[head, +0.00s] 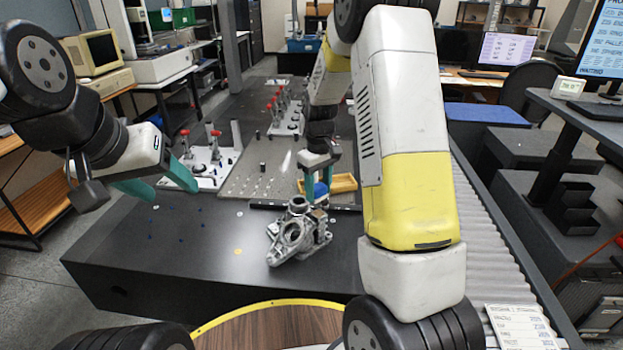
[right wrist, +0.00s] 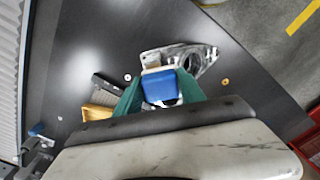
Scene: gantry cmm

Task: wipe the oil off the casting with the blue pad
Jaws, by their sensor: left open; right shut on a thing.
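The grey metal casting (head: 290,246) sits on the dark table, with round openings in its top. My right gripper (head: 318,190) is shut on the blue pad (head: 321,189), above and just behind the casting. In the right wrist view the blue pad (right wrist: 159,86) is between the green fingers and covers part of the casting (right wrist: 197,58). I cannot tell whether the pad touches the casting. No oil can be made out. My left gripper (head: 174,190) is open and empty, over the left part of the table.
A yellow tray (head: 344,183) stands behind the casting, beside a dark bar (head: 262,205) on the table. Fixture plates with red-knobbed clamps (head: 214,158) stand further back. A roller conveyor (head: 500,235) runs along the right. The table's front left is mostly clear.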

